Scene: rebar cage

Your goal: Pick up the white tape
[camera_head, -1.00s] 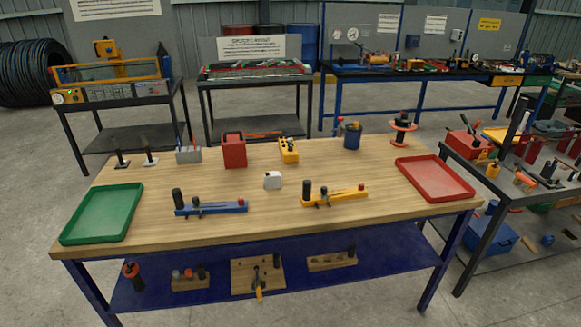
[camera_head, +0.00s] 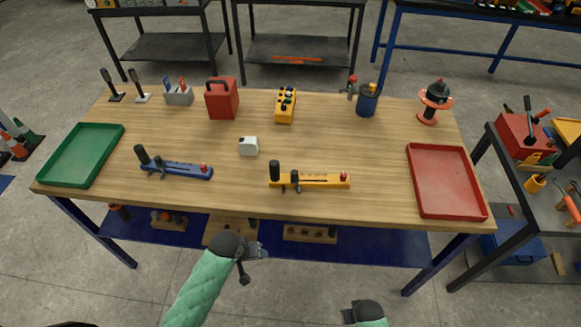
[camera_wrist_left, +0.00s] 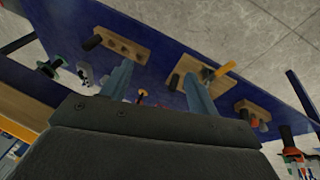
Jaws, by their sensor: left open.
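The white tape (camera_head: 248,146) looks like a small white block with a dark spot on one side. It sits near the middle of the wooden table, between and behind the blue and yellow fixtures. My left gripper (camera_head: 258,251) is in front of the table's near edge, well short of the white tape. In the left wrist view its two fingers (camera_wrist_left: 160,86) are apart with nothing between them, and the white tape cannot be made out there. My right gripper (camera_head: 349,313) shows only partly at the bottom edge; its jaws are too small to judge.
The blue fixture (camera_head: 178,170) and yellow fixture (camera_head: 310,181) stand near the table's front. A green tray (camera_head: 82,154) is left and a red tray (camera_head: 447,181) right. A red box (camera_head: 222,99) and yellow box (camera_head: 285,106) stand behind. Bare wood surrounds the tape.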

